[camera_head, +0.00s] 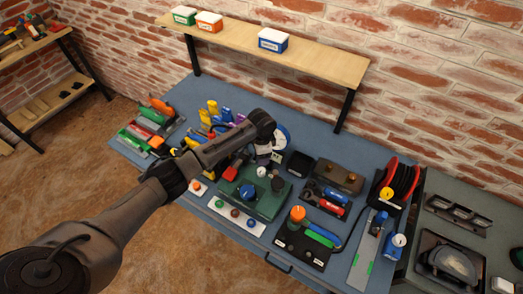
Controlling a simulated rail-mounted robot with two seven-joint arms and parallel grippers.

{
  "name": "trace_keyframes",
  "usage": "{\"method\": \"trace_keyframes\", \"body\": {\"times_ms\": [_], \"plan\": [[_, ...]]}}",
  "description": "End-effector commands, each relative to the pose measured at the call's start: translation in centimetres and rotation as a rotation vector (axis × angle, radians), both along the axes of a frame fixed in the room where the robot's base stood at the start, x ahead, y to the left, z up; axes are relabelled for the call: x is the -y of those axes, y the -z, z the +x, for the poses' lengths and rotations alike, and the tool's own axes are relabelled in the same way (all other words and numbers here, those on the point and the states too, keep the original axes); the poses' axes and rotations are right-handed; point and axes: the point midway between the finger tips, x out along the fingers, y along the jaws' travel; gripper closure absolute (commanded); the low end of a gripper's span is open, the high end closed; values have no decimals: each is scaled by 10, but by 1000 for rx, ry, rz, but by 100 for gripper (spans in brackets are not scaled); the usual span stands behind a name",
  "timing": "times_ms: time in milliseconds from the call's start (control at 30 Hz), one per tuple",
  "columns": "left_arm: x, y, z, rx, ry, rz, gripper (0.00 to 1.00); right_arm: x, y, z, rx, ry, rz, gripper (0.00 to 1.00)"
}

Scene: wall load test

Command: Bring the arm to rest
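My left arm (125,215) reaches in from the lower left and stretches over the blue workbench (345,150). Its dark wrist is bent downward above the middle of the bench. My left gripper (264,158) is small and mostly hidden below the wrist, above or near a green box-like fixture (268,203) with blue and dark knobs. I cannot tell whether its fingers are open or whether it touches anything. My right gripper is not in view.
A wooden shelf (330,62) with green, orange and blue labelled boxes stands behind the bench against a brick wall. Tools crowd the bench. A red cable reel (399,180) and a black panel with an orange knob (297,214) are at right.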

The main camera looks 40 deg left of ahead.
Motion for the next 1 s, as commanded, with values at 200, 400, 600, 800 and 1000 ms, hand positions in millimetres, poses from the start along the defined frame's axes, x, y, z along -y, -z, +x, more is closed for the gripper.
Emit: {"method": "trace_keyframes", "body": {"times_ms": [200,400,600,800,1000], "plan": [[0,-11,0,1,0,-1,37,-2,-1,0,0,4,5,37],[0,-12,0,0,0,0,37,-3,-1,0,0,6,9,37],[0,-12,0,0,0,0,37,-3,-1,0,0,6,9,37],[0,-11,0,0,-4,0,37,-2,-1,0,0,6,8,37],[-5,-12,3,21,-117,28,37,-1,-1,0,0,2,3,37]]}}
